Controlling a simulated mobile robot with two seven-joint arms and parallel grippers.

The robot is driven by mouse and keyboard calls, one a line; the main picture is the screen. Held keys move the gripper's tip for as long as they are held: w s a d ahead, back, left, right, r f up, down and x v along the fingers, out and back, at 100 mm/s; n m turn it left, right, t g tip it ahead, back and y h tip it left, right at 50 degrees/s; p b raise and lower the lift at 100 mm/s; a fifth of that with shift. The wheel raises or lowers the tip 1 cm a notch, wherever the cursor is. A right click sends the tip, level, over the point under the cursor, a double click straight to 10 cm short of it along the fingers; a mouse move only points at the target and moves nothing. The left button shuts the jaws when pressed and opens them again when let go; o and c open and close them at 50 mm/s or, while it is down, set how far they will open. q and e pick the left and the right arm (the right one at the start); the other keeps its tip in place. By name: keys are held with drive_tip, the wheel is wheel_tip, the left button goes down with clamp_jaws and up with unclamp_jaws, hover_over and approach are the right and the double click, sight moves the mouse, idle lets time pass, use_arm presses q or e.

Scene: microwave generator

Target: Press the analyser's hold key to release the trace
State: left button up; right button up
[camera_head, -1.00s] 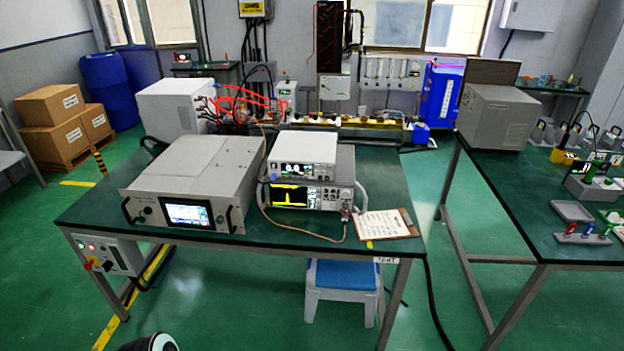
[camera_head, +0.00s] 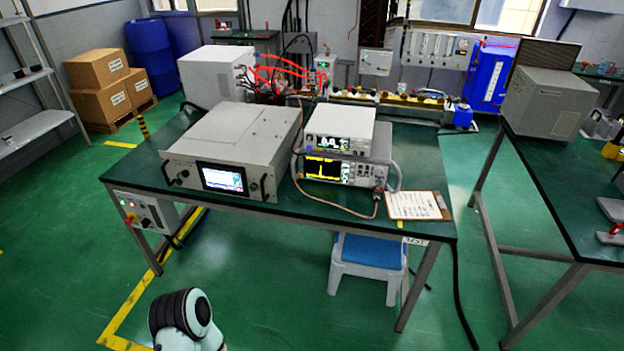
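The analyser (camera_head: 323,170) is the lower of two stacked instruments on the green workbench. Its dark screen shows a yellow trace with a tall peak. Keys and knobs sit to the right of the screen, but they are too small to tell which is the hold key. A cable runs from its lower right front. Part of one of my arms shows at the bottom left, well short of the bench. Neither gripper is in view.
A white instrument (camera_head: 340,128) sits on top of the analyser. A wide grey rack unit (camera_head: 235,150) stands left of it, and a clipboard (camera_head: 418,205) lies to its right. A blue-topped stool (camera_head: 370,255) stands under the bench (camera_head: 300,208). Open green floor lies in front.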

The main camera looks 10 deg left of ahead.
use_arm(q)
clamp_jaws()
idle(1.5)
